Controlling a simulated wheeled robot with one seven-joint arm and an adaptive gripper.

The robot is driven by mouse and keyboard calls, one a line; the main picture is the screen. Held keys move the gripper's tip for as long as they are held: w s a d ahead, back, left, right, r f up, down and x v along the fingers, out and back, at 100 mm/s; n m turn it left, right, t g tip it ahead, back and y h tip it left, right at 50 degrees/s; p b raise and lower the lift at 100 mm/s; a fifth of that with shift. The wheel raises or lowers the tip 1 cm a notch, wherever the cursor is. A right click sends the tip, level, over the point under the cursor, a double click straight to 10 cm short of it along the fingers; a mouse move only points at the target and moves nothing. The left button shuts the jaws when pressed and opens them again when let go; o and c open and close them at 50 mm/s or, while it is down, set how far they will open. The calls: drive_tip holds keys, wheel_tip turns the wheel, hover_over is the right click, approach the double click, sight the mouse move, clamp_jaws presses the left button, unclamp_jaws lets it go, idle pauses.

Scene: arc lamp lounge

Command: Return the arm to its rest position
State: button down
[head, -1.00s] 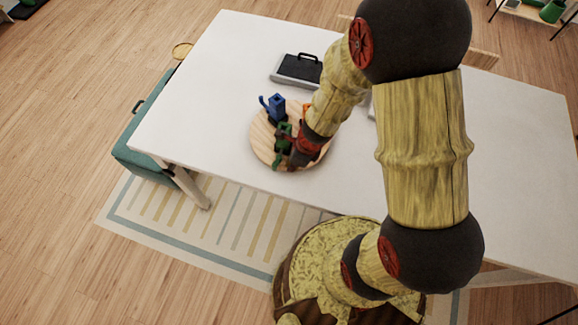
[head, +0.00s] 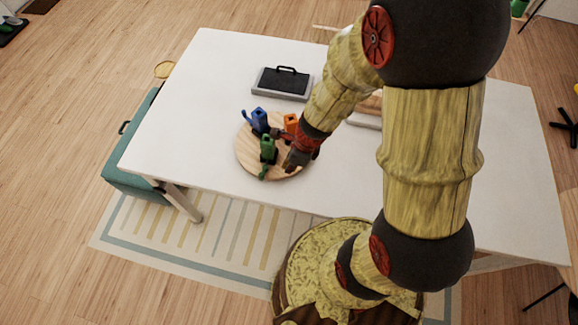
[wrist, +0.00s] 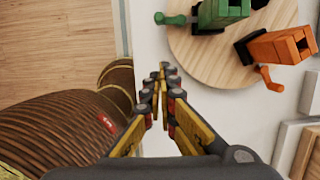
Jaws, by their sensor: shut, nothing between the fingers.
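My gripper (wrist: 162,82) is shut and empty, its fingertips together in the wrist view. In the head view my gripper (head: 290,162) is over the front right edge of a round wooden board (head: 246,150), and my arm bends down to it from the upper right. The board bears a green grinder-like item (head: 267,148), a blue one (head: 257,119) and an orange one (head: 291,122), each with a crank handle. In the wrist view the green item (wrist: 222,12) and the orange item (wrist: 283,46) stand ahead and to the right of the fingertips, apart from them.
The board stands on a white table (head: 200,90). A grey tray with a dark panel and handle (head: 283,82) lies behind it. Another tray (head: 367,118) is partly hidden by my arm. A teal bench (head: 135,185) stands at the table's left side. The table's left part is clear.

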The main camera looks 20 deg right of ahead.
idle(0.3)
drive_tip(key=s+d+r+n+t+h+b, duration=0.1)
drive_tip(key=s+r+n+b, duration=0.3)
drive_tip(key=n+b, duration=0.5)
drive_tip(key=s+r+n+t+h+b, duration=0.1)
drive_tip(key=s+r+n+t+b, duration=0.2)
drive_tip(key=n, duration=1.3)
drive_tip(key=b+v, duration=0.5)
drive_tip(key=b, duration=0.2)
drive_tip(key=shift+w+d+r, duration=0.15)
drive_tip(key=shift+d+r, duration=0.2)
drive_tip(key=shift+r, duration=0.1)
drive_tip(key=shift+d, duration=0.1)
